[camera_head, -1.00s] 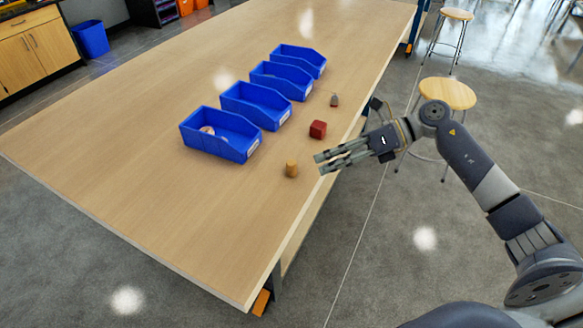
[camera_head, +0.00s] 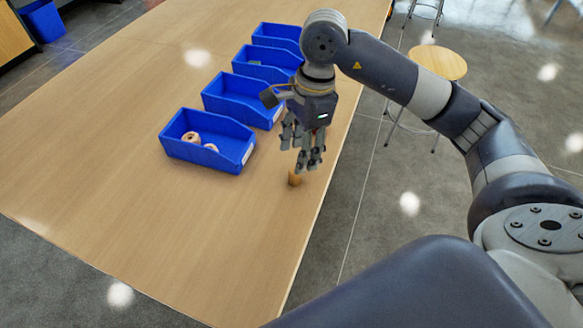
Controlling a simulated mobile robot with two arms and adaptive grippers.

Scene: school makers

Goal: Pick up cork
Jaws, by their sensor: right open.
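The cork (camera_head: 294,180) is a small tan cylinder standing on the wooden table (camera_head: 120,190) near its right edge. My right gripper (camera_head: 302,160) points downward just above the cork, its fingers spread open and empty. The fingers partly cover the cork's top, and I cannot tell whether they touch it. My left gripper is not in view.
Several blue bins stand in a row left of and behind my right gripper. The nearest bin (camera_head: 208,160) holds small round tan items. The table's front left is clear. A stool (camera_head: 438,63) stands on the floor to the right.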

